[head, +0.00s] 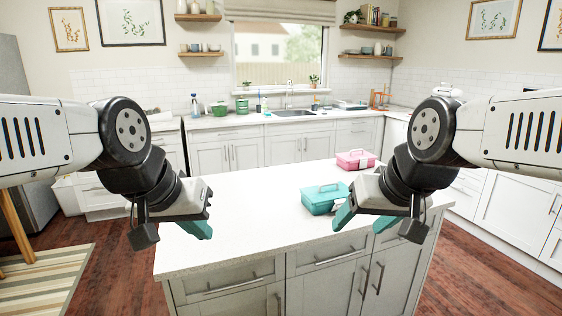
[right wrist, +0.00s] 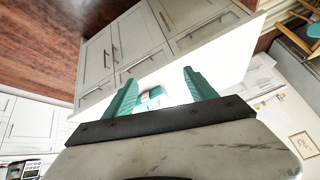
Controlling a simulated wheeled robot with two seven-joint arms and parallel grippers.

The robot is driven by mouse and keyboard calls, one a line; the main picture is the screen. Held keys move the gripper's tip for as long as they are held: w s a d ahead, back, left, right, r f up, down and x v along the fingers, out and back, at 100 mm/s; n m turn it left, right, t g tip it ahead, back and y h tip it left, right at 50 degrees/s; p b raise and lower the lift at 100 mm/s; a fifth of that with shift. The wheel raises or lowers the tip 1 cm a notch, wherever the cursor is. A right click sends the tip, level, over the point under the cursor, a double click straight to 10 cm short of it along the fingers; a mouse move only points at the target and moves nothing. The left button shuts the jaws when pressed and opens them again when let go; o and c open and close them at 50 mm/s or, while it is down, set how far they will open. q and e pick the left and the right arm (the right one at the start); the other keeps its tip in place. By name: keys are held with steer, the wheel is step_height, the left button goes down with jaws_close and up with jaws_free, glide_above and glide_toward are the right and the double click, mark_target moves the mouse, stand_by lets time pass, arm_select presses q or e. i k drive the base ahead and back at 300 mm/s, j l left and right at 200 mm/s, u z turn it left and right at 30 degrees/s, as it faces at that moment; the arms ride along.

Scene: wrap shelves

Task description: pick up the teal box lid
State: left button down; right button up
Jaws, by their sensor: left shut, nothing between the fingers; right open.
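A teal box (head: 318,207) stands upright on the white island counter, with its teal lid (head: 322,190) on top and a handle on the lid. The lid appears closed. My right gripper (head: 364,220) is open and empty, in front of the box and to its right, overlapping its right end in the head view. In the right wrist view the teal box (right wrist: 151,95) shows small between the open fingers (right wrist: 160,78), apart from them. My left gripper (head: 197,229) is shut and empty over the island's left end, well left of the box.
A pink box (head: 356,160) with a handle stands behind the teal box, slightly right. The island counter (head: 250,215) is clear to the left of the boxes. Drawers and cabinets are below its front edge. The sink counter (head: 235,120) along the back wall holds several small items.

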mark_target(327, 193)
steer(key=i+l+z, duration=0.1)
steer(key=i+l, duration=1.1)
steer(key=i, duration=0.1)
